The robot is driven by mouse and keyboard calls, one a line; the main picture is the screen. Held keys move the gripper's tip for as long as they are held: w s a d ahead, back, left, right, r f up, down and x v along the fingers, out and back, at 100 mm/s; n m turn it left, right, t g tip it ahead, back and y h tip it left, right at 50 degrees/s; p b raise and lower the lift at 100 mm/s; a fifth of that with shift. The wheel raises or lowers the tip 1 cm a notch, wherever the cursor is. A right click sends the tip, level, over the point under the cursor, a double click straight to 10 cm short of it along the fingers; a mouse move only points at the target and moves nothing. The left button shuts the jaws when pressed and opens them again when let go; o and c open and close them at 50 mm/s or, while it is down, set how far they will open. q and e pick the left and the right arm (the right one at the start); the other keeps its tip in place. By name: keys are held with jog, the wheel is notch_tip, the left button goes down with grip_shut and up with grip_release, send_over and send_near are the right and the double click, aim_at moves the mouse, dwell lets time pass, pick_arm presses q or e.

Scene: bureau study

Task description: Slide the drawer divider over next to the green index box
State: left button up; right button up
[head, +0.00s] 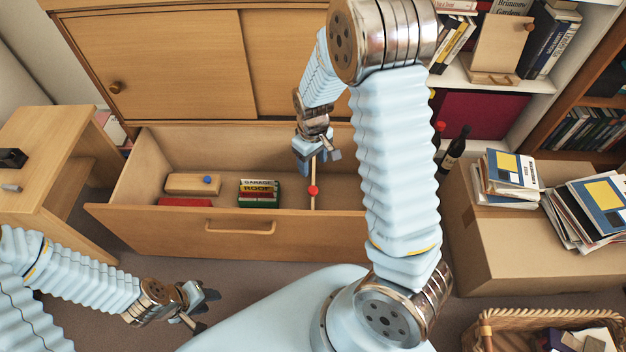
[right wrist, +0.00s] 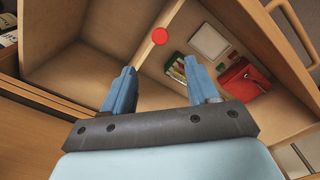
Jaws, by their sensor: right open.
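The drawer divider (head: 313,198) is a thin upright wooden board with a red knob (right wrist: 160,36), standing across the open drawer. The green index box (head: 258,203) sits to its left, with bare drawer floor between them; its green side also shows in the right wrist view (right wrist: 177,67). My right gripper (head: 318,156) is open above the divider, behind the red knob. My left gripper (head: 202,305) is open and empty, low outside the drawer.
A cardboard box (head: 490,245) with magazines and a wicker basket (head: 490,330) stand at the right. A small desk (head: 45,135) is at the left.

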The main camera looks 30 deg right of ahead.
aim_at(312, 189)
notch_tip(312, 189, down, 12)
jog(key=shift+f+b, duration=0.2)
jog(key=shift+b, duration=0.45)
jog(key=shift+c, duration=0.4)
grip_shut()
